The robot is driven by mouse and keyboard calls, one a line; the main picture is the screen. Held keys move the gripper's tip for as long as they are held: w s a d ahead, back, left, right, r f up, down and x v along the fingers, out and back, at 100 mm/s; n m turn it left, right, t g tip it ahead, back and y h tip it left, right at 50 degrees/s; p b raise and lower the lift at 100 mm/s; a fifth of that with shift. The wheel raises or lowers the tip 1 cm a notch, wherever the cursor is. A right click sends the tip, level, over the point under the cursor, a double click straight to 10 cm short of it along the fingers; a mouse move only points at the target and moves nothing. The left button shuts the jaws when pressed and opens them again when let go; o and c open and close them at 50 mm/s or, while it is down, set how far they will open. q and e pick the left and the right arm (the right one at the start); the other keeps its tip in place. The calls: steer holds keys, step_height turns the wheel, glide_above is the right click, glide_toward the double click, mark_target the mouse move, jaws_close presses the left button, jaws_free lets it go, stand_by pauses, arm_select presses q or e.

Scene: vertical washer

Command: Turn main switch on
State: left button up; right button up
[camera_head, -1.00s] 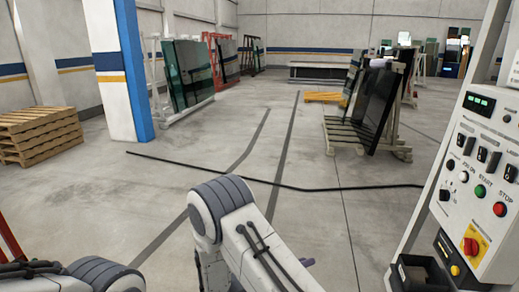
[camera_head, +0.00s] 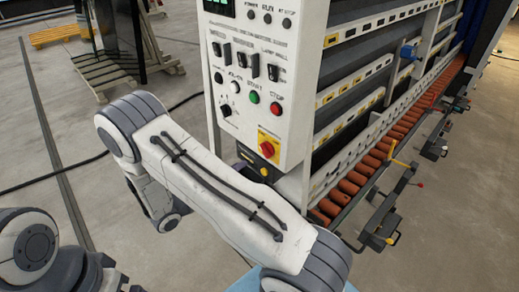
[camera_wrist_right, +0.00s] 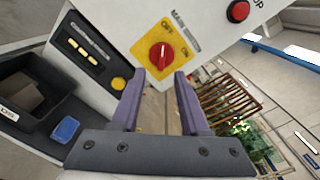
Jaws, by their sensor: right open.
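The main switch is a red rotary knob on a yellow plate (camera_head: 267,147), low on the white control panel. In the right wrist view the red knob (camera_wrist_right: 161,57) is seen from close, just beyond the fingertips and roughly between them. OFF and ON labels show beside it; I cannot surely tell which setting it points to. My right gripper (camera_wrist_right: 158,78) is open and empty, with its two fingers apart. The knob appears clear of both fingers. In the head view my right arm link hides the right gripper. Only part of my left arm shows, at lower left.
Above the switch sit a red STOP button (camera_head: 275,109), a green START button (camera_head: 254,97) and several black switches. In the wrist view a yellow button (camera_wrist_right: 118,83) and a black bin (camera_wrist_right: 35,105) lie to the left. An orange roller conveyor (camera_head: 352,188) runs right.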

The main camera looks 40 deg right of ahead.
mark_target(263, 152)
steer(key=d+p, duration=0.2)
steer(key=d, duration=0.6)
steer(key=shift+w+r+p, duration=0.1)
steer(key=shift+r+p, duration=0.05)
steer(key=shift+p, duration=0.25)
steer(key=shift+d, duration=0.5)
jaws_close()
